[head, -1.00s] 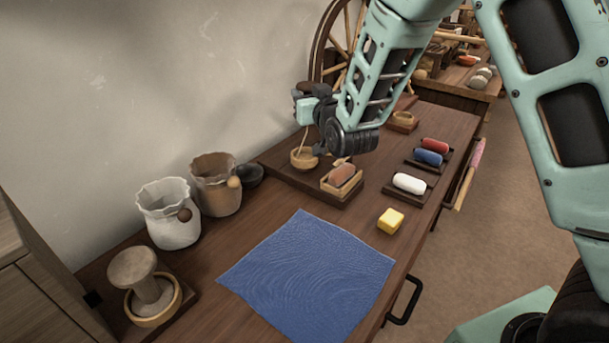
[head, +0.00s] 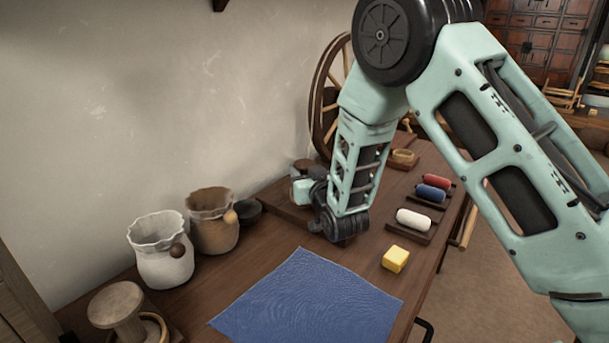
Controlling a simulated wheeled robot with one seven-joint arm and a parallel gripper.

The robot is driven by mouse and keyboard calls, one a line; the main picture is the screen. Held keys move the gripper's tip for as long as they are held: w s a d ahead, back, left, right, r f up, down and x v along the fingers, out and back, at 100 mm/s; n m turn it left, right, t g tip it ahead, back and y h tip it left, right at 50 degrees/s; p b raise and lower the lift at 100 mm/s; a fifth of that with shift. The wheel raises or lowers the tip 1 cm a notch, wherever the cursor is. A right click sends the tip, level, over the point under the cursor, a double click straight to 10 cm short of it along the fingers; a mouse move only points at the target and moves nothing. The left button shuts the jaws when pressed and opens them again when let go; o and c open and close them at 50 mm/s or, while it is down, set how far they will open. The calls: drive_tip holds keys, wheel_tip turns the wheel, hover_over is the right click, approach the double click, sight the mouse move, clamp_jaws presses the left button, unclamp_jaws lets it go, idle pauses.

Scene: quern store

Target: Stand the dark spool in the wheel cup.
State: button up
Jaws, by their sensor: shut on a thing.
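My gripper (head: 303,187) is low over the far left part of the table, beside the wall, mostly hidden by my own wrist. It is shut on the dark spool (head: 303,165), of which only a dark brown end shows above the jaws. Its lower end is hidden. The spinning wheel (head: 325,105) stands behind, partly covered by my arm. The small wooden cup on the board below my gripper is hidden now, so I cannot tell whether the spool touches it.
White (head: 412,219), blue (head: 431,193) and red (head: 437,181) rolls lie on dark trays at right. A yellow block (head: 396,259) and blue cloth (head: 305,303) are nearer. White (head: 162,255) and brown (head: 213,225) pots and a wooden mushroom-shaped piece (head: 117,305) stand at left.

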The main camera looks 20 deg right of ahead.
drive_tip(key=shift+f+b, duration=0.4)
drive_tip(key=shift+f, duration=0.05)
drive_tip(key=o, duration=1)
drive_tip(key=shift+r, duration=0.1)
drive_tip(key=shift+r, duration=0.1)
